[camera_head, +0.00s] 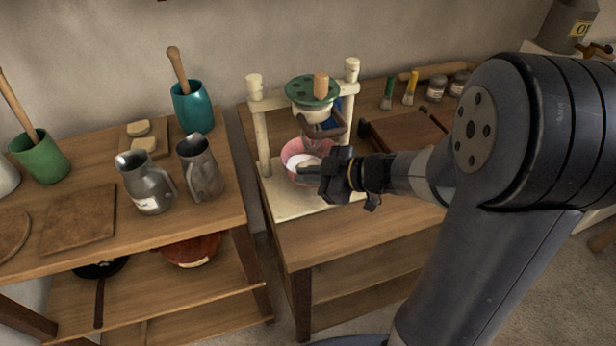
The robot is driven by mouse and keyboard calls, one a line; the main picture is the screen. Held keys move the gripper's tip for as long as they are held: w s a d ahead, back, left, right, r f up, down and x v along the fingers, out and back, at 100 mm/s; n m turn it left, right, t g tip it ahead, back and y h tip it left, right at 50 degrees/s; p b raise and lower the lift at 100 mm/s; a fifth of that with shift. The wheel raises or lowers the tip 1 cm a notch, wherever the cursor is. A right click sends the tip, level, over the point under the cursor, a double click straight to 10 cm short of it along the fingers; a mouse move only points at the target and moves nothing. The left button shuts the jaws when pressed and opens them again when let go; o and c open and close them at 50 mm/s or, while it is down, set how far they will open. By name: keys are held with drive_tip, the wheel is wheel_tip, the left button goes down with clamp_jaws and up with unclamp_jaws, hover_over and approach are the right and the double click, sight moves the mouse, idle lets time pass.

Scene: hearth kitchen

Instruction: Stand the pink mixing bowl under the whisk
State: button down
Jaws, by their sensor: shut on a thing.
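The pink mixing bowl (292,152) is on or just above the cream base (290,203) of the whisk stand, between its two posts. It looks upright, with something pale inside. My gripper (318,172) reaches in from the right and is shut on the bowl's near right side. The whisk head (311,113), under a green disc (299,88) with a wooden knob, hangs above the bowl. I cannot tell whether the bowl touches the base.
Two metal jugs (146,186) stand on the left table, with a teal crock (192,108) behind. A brown wooden box (405,133), brushes (410,88) and small jars (437,88) are right of the stand. The stand's posts (263,130) flank the bowl closely.

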drive_tip(key=shift+f, duration=0.15)
drive_tip(key=c, duration=1.6)
unclamp_jaws()
drive_tip(key=shift+o, duration=0.2)
drive_tip(key=shift+s+d+r, duration=0.15)
drive_tip(key=shift+d+r, duration=0.2)
drive_tip(key=p+v, duration=0.2)
drive_tip(key=v, duration=0.9)
drive_tip(key=shift+d, duration=0.15)
